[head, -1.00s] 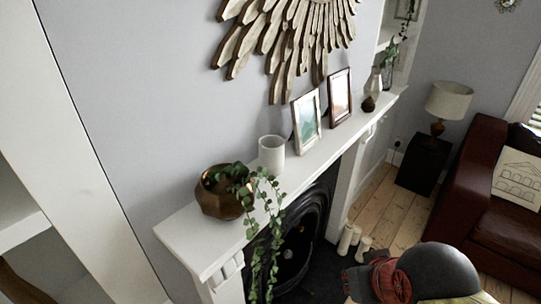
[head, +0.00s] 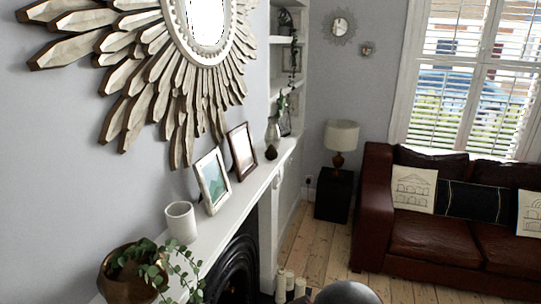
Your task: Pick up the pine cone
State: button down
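A small dark brown rounded object (head: 271,152) stands near the far end of the white mantel shelf (head: 228,213), in front of a pale vase (head: 273,134). It looks like the pine cone, but it is too small for me to make out scales. Nothing touches it from my side. My gripper is not in view. Only a dark rounded part of my own arm shows at the bottom edge, well short of the mantel's far end.
Two picture frames (head: 213,180) (head: 242,151), a white cup (head: 181,222) and a bronze plant pot (head: 127,275) stand along the mantel. Candles (head: 285,285) stand by the fireplace. A black side table with a lamp (head: 341,136) and a brown leather sofa (head: 430,235) are beyond bare floorboards.

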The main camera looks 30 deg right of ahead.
aim_at(272, 153)
jog(key=i+l+u, duration=0.1)
jog(key=l, duration=0.25)
jog(key=i+l+u, duration=0.1)
jog(key=i+l, duration=0.15)
jog(key=l, duration=0.15)
jog(key=i+l+u, duration=0.1)
jog(key=l, duration=0.3)
jog(key=i+l+u, duration=0.1)
jog(key=i+l, duration=0.15)
jog(key=l, duration=0.15)
